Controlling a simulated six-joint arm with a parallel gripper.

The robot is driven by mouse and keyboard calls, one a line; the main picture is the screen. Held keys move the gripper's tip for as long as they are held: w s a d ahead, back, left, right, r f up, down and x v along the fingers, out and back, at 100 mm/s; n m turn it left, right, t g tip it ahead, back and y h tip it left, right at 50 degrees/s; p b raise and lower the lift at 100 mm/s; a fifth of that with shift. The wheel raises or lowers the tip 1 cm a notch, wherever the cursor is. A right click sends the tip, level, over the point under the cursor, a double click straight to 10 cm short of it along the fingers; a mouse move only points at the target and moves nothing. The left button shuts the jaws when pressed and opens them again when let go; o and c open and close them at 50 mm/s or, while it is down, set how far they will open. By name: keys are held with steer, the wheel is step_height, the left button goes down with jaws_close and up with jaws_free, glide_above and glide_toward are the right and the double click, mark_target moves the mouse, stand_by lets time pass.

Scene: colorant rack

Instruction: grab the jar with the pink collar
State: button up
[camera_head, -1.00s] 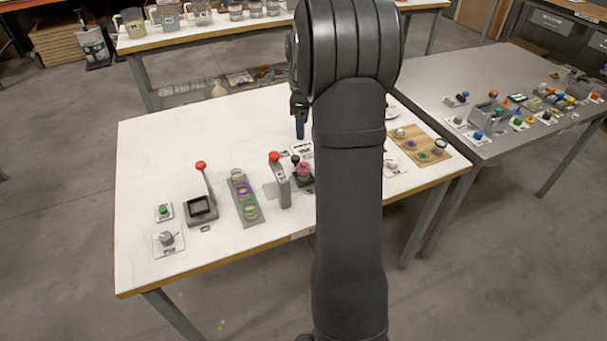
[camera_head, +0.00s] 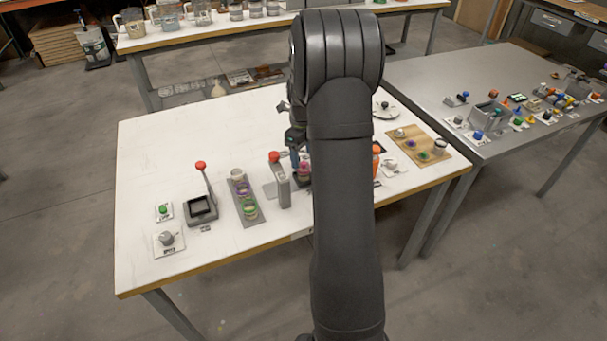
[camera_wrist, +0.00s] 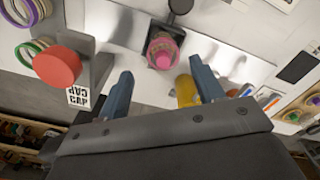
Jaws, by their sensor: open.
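The jar with the pink collar (camera_wrist: 163,50) stands in the upper middle of the wrist view, beyond my fingertips and roughly in line with the gap between them. In the head view the pink jar (camera_head: 304,171) shows just left of my arm, partly hidden by it, right of the red-knobbed press. In the head view one blue finger of my gripper (camera_head: 295,156) shows close to the jar.
The grey press (camera_head: 281,185) with a red knob (camera_wrist: 57,67) and a CAP label stands left of the jar. A yellow object (camera_wrist: 187,91) is beside my right finger. A grey rack (camera_head: 250,220) holds ringed jars further left.

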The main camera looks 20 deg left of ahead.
steer(key=shift+w+d+f, duration=0.1)
steer(key=shift+f, duration=1.45)
steer(key=shift+w+f, duration=0.1)
steer(key=shift+f, duration=1.45)
steer(key=c, duration=0.9)
